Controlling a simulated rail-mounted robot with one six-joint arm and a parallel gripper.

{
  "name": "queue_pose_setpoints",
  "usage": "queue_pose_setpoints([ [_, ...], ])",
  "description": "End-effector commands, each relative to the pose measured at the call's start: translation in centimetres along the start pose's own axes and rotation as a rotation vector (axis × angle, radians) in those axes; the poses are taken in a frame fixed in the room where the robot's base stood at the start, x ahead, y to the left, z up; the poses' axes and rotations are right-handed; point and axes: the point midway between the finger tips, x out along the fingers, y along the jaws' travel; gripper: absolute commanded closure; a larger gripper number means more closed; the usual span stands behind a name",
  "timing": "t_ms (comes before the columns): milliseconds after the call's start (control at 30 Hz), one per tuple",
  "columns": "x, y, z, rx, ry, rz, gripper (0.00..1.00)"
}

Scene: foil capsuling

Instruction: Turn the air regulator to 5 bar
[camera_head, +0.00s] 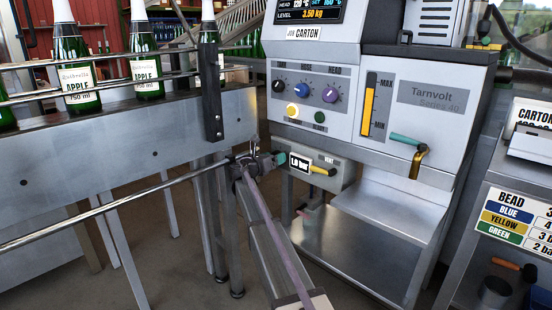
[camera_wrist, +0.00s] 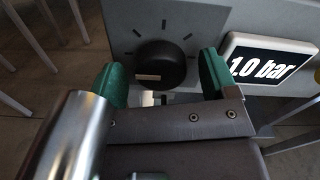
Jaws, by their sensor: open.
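The air regulator is a black round knob (camera_wrist: 160,65) with a pale pointer mark and tick marks around it on a grey panel. The display (camera_wrist: 268,62) beside it reads 1.0 bar; it also shows in the head view (camera_head: 300,162). My gripper (camera_wrist: 165,85) has green-tipped fingers, one on each side of the knob, with visible gaps, so it is open around the knob. In the head view, my gripper (camera_head: 278,158) is at the left end of the regulator panel and hides the knob there.
A yellow vent lever (camera_head: 322,171) is right of the display. Above are the dials (camera_head: 302,90) of the grey machine and a green-handled brass tap (camera_head: 412,145). A conveyor with apple bottles (camera_head: 75,75) is at left. A bead chart (camera_head: 515,217) is at right.

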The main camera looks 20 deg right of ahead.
Motion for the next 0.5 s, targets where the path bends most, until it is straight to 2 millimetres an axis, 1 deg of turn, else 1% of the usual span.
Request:
queue_pose_setpoints([
  [33, 0.85, 0.08, 0.01, 0.0, 0.0, -0.001, 0.21],
  [100, 1.41, 0.04, 0.0, 0.001, 0.0, 0.0, 0.21],
  [333, 1.49, -0.01, -0.02, 0.001, 0.0, 0.001, 0.22],
  [500, 1.47, -0.02, -0.02, 0.001, 0.0, 0.001, 0.38],
])
